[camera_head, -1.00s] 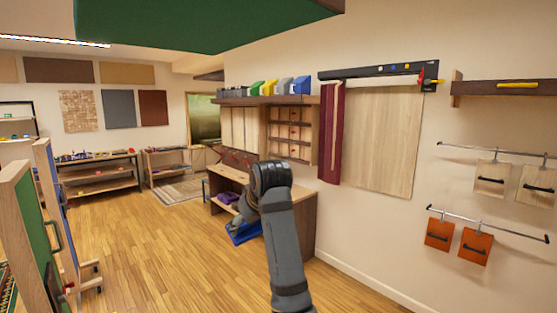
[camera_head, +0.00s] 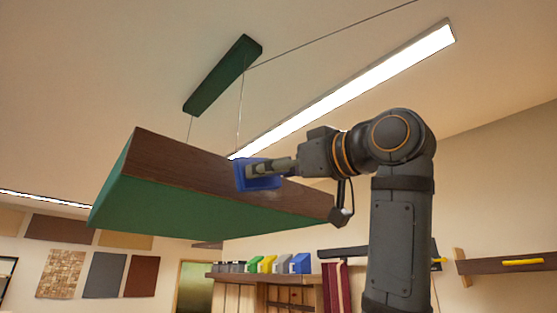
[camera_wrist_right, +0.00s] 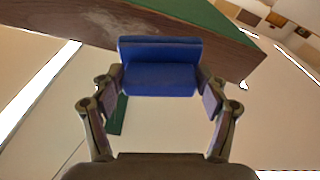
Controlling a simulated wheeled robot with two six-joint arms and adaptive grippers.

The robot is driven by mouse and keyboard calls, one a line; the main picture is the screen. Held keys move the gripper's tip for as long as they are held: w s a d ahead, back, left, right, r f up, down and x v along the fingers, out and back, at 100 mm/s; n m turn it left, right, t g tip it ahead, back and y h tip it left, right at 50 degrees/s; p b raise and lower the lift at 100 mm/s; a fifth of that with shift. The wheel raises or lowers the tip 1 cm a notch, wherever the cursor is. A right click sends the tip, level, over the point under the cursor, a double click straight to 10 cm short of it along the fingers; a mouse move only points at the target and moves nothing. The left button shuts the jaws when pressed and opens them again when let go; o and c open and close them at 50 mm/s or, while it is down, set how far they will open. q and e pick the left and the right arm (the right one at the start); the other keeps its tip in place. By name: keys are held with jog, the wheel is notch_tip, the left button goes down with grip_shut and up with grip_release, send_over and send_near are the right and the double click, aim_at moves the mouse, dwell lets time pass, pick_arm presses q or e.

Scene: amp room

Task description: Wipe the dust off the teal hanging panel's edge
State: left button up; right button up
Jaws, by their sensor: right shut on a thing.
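The hanging panel (camera_head: 150,208) has a green-teal underside and a dark brown edge (camera_head: 185,158) facing me. It hangs overhead on thin wires. My right gripper (camera_head: 268,168) is raised at the right part of this edge and shut on a blue block (camera_head: 243,177). In the right wrist view, the blue block (camera_wrist_right: 160,80) sits between both fingers of the gripper (camera_wrist_right: 158,92), its far side overlapping the brown edge (camera_wrist_right: 75,14). I cannot tell whether it touches the edge. No separate dust stands out. My left gripper is not in view.
A smaller green piece (camera_head: 224,75) hangs near the ceiling behind the panel. A long lit lamp (camera_head: 350,88) runs along the ceiling. A wall shelf (camera_head: 265,278) with coloured bins is below. The air left of my gripper, before the edge, is clear.

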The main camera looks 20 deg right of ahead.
aim_at(256, 191)
jog(key=p+x, duration=0.1)
jog(key=x, duration=0.1)
jog(key=p+x, duration=0.1)
jog(key=x, duration=0.1)
jog(key=shift+w+a+r, duration=0.15)
jog(key=shift+a+r, duration=0.1)
jog(key=shift+r, duration=0.2)
jog(key=shift+w+f, duration=0.1)
jog(key=shift+w, duration=0.25)
jog(key=shift+x, duration=0.85)
dwell(0.4)
